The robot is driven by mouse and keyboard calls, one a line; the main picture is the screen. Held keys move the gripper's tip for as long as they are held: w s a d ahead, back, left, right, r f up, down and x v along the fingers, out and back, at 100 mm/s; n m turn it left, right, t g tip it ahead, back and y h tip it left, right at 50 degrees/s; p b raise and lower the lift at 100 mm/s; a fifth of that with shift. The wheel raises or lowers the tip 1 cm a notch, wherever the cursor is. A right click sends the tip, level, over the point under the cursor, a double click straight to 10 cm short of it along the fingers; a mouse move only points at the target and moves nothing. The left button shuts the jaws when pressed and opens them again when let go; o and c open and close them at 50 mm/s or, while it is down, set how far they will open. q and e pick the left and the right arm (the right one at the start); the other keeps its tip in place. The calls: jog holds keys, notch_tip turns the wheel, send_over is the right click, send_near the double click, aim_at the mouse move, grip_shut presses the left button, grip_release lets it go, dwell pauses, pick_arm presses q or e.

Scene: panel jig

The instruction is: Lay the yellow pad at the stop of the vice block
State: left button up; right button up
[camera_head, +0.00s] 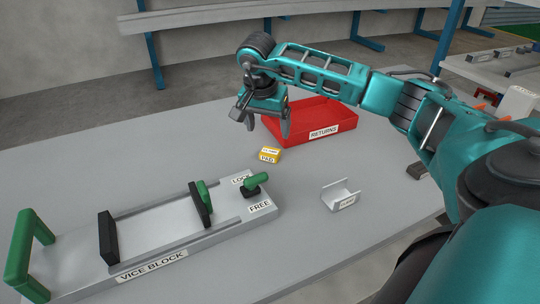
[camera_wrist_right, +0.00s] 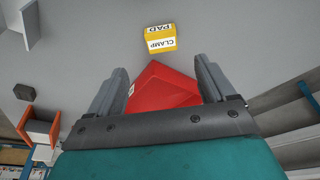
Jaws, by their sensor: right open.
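The yellow pad (camera_head: 269,155) is a small block with white labels, lying on the grey table in front of the red tray. It also shows in the right wrist view (camera_wrist_right: 161,39), beyond the fingertips. The vice block (camera_head: 165,258) lies at the front left, with black jaws, a green handle at its left end and a green lever (camera_head: 256,180) near the LOCK and FREE labels. No pad lies between its jaws. My right gripper (camera_head: 260,128) is open and empty, above the table near the tray's left end and apart from the pad. My left gripper is not in view.
The red RETURNS tray (camera_head: 330,117) stands behind the pad, under my right arm. A small white labelled holder (camera_head: 341,195) stands right of the vice block. The table between pad and vice block is clear.

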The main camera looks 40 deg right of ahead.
aim_at(270, 151)
jog(key=b+x, duration=0.1)
jog(key=x, duration=0.8)
jog(key=shift+w+a+f, duration=0.1)
jog(key=shift+c, duration=0.2)
jog(key=c, duration=1.2)
notch_tip(270, 151, up, 20)
jog(key=p, duration=0.2)
jog(key=shift+p, duration=0.3)
